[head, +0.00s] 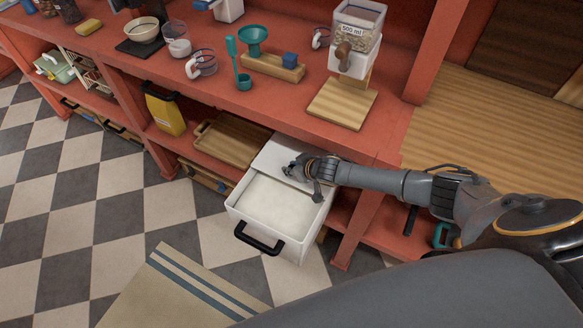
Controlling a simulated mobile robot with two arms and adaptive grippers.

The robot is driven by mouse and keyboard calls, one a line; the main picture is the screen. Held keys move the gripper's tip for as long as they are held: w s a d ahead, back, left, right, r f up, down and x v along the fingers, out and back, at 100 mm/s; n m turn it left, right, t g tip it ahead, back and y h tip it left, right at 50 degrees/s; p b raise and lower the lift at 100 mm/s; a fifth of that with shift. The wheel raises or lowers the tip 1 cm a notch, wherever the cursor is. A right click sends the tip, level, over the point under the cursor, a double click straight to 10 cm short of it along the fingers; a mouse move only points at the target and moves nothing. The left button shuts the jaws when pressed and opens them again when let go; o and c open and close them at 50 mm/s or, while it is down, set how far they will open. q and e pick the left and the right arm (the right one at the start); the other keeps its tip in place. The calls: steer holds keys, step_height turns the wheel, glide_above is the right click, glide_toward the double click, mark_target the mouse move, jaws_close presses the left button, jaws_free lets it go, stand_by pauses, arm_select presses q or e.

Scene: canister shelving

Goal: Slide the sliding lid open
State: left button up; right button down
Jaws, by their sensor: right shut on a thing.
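A white canister bin (262,241) with a black front handle (258,240) sticks out of the lower shelf, tilted in the head view. Its white sliding lid (271,155) covers only the back part of the top. The front part is open and shows white powder (280,207) inside. My right gripper (293,170) is at the lid's right side, shut on the sliding lid; its fingertips are small, and the exact grip point is hard to see. My left gripper is out of view.
A wooden tray (227,144) and a yellow bag (165,112) are on the lower shelf left of the bin. The red counter (200,95) above holds a dispenser (357,38), cups and a scale. A striped mat (165,290) lies on the checkered floor in front.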

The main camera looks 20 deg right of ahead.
steer(key=c, duration=1.1)
jaws_free()
steer(key=shift+d, duration=0.1)
steer(key=v, duration=1.2)
